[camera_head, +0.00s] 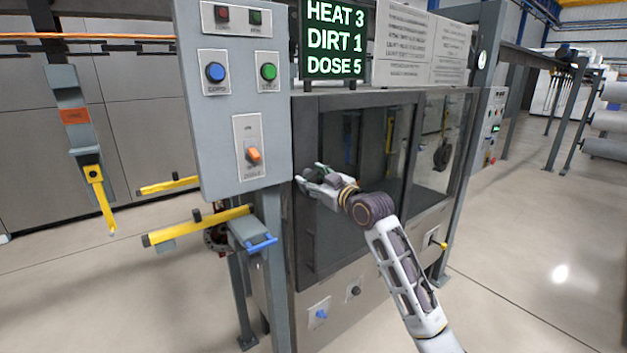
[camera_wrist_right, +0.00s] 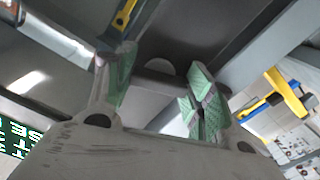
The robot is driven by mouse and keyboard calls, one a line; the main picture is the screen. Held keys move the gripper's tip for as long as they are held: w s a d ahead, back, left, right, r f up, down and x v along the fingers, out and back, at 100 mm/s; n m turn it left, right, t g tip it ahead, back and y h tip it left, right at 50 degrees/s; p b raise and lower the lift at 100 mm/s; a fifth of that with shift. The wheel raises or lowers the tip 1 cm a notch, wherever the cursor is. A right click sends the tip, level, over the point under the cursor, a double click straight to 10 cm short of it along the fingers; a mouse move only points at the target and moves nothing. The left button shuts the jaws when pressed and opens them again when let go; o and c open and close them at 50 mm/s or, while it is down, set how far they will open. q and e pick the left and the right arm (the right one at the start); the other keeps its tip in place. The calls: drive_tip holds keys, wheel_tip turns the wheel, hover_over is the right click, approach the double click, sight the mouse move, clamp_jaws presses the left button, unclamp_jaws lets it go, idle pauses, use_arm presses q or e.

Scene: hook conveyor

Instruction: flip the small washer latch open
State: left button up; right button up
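The washer cabinet (camera_head: 308,250) has a dark frame and glass front. My right gripper (camera_head: 308,178) is in front of the cabinet's left frame post, fingers pointing left. In the right wrist view the green-padded fingers (camera_wrist_right: 163,85) stand apart. A dark grey bar (camera_wrist_right: 158,86) with a rounded middle shows between them; I cannot tell whether it is the latch or whether the fingers touch it. No latch can be clearly made out in the head view, where the gripper covers part of the post. My left gripper is not in view.
A grey control panel (camera_head: 222,115) with buttons and an orange switch stands left of the cabinet. Yellow hook bars (camera_head: 200,226) and a blue-handled lever (camera_head: 262,245) jut out below it. Small knobs (camera_head: 320,314) sit on the lower front. Open floor lies at right.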

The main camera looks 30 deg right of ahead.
drive_tip(key=shift+r+m+p, duration=0.1)
drive_tip(key=shift+m+p, duration=0.85)
drive_tip(key=shift+m, duration=0.05)
drive_tip(key=shift+m+p, duration=0.85)
drive_tip(key=shift+m, duration=0.25)
drive_tip(key=shift+c, duration=0.2)
drive_tip(key=shift+o, duration=0.2)
drive_tip(key=shift+a, duration=0.1)
drive_tip(key=o, duration=0.7)
drive_tip(key=shift+s, duration=0.15)
drive_tip(key=s+d, duration=0.1)
drive_tip(key=s, duration=1)
drive_tip(key=shift+s, duration=0.3)
